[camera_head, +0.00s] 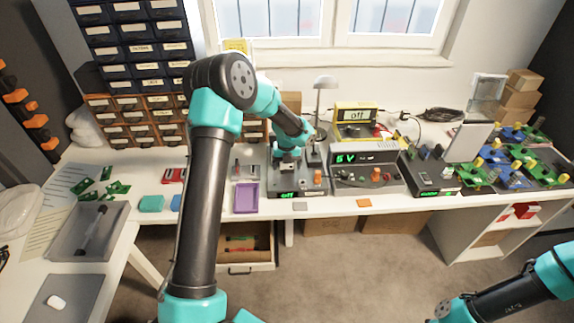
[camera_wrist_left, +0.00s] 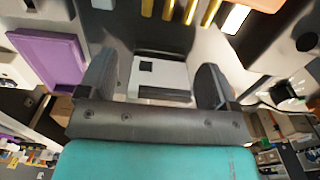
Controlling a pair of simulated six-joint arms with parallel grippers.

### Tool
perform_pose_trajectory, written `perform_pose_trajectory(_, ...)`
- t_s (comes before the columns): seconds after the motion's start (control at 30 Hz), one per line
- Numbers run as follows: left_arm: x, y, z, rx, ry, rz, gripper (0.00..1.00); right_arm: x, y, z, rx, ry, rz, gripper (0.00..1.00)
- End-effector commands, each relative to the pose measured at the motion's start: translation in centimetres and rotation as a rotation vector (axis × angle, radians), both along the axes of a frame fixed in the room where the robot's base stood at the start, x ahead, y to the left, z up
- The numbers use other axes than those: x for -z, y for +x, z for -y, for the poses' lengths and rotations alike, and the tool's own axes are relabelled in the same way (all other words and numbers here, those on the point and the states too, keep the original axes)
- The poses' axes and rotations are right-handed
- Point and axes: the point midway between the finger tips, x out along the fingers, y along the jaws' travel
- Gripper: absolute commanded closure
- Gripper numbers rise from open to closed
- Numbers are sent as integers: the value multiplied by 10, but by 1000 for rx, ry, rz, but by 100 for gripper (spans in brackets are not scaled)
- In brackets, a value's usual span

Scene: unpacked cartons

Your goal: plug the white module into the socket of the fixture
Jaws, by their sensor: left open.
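In the left wrist view, my open left gripper (camera_wrist_left: 156,82) has one finger on each side of a white block (camera_wrist_left: 173,71) with a small dark square on top, which looks like the white module. The block sits between the fingers with gaps visible at both sides. Gold posts (camera_wrist_left: 180,10) stand just beyond it. The socket is not clearly visible. My right gripper is outside the views; only my right arm shows at lower right.
A purple tray (camera_head: 246,197) lies left of the unit and also shows in the wrist view (camera_wrist_left: 48,52). A "5V" supply (camera_head: 365,176) stands close on the right. A lamp (camera_head: 325,92) rises behind. An open drawer (camera_head: 245,246) is below the bench.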

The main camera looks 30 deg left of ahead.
Motion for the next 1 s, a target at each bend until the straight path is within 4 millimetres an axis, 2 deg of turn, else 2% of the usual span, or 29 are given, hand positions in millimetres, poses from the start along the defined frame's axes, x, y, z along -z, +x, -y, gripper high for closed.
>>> perform_pose_trajectory(0.17,-15,1,0,0,1,4,16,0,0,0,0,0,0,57)
perform_pose_trajectory(0.27,-31,1,0,-1,0,5,16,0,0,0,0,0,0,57)
perform_pose_trajectory(0.8,-134,1,0,0,0,5,16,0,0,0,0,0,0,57)
perform_pose_trajectory(1.0,-163,0,0,-1,0,4,16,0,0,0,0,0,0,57)
